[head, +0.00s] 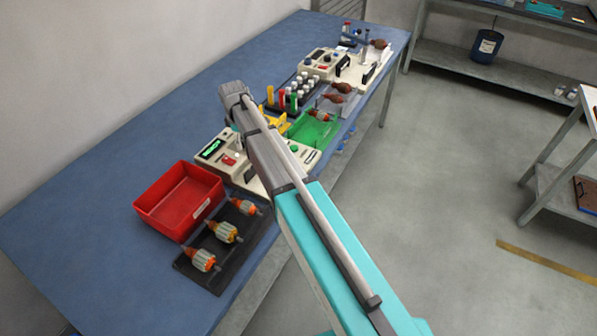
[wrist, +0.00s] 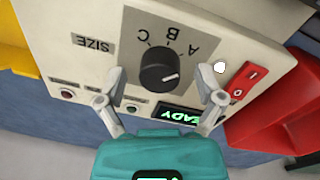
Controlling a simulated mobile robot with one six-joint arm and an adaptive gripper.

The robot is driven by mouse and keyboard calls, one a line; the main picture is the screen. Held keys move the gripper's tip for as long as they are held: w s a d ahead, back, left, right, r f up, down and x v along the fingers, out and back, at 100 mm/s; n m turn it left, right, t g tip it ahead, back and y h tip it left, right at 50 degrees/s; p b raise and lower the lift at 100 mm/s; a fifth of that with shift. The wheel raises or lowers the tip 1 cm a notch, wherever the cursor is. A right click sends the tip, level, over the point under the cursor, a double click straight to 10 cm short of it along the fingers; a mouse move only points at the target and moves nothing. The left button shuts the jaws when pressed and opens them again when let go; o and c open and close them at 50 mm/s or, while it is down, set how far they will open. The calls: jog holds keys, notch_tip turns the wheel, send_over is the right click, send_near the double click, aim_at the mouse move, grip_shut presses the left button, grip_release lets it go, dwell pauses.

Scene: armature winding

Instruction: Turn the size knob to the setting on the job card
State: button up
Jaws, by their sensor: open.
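The size knob (wrist: 161,67) is a dark round knob on a cream panel, seen upside down in the wrist view. Its white pointer mark points right and slightly up, toward the side of the A (wrist: 193,50); I cannot tell whether it sits exactly on a setting. B and C are printed above it, beside a SIZE label (wrist: 93,42). My gripper (wrist: 162,82) is open, its fingers apart on the left and right of the knob. In the head view the cream machine (head: 247,179) is partly hidden by my arm, and my gripper is not clearly seen. I cannot make out the job card.
A red rocker switch (wrist: 243,82), a green READY display (wrist: 180,115) and small buttons are close to my fingers. A red bin (head: 180,200) stands beside the machine, with a dark armature rack (head: 205,275) in front. A green tray (head: 312,130) is on the other side.

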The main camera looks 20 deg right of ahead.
aim_at(242, 140)
jog(key=shift+n, duration=1.2)
jog(key=shift+r+p, duration=0.45)
jog(key=shift+p, duration=0.05)
notch_tip(242, 140, up, 13)
jog(key=p, duration=1.3)
jog(key=s+d+f+m+b, duration=0.2)
jog(key=s+d+m, duration=0.2)
jog(key=s, duration=0.4)
jog(key=s+d+f+m+b, duration=0.2)
jog(key=s+d+m, duration=0.2)
jog(key=s, duration=0.5)
jog(key=s+d+f+m+b, duration=0.2)
jog(key=s+d+m, duration=0.2)
jog(key=s+m, duration=0.3)
jog(key=shift+s+d+f+g+b, duration=0.15)
jog(key=shift+s+f+g+b, duration=0.2)
jog(key=shift+s, duration=0.8)
jog(key=shift+s+d+m, duration=0.1)
jog(key=shift+s+m, duration=0.2)
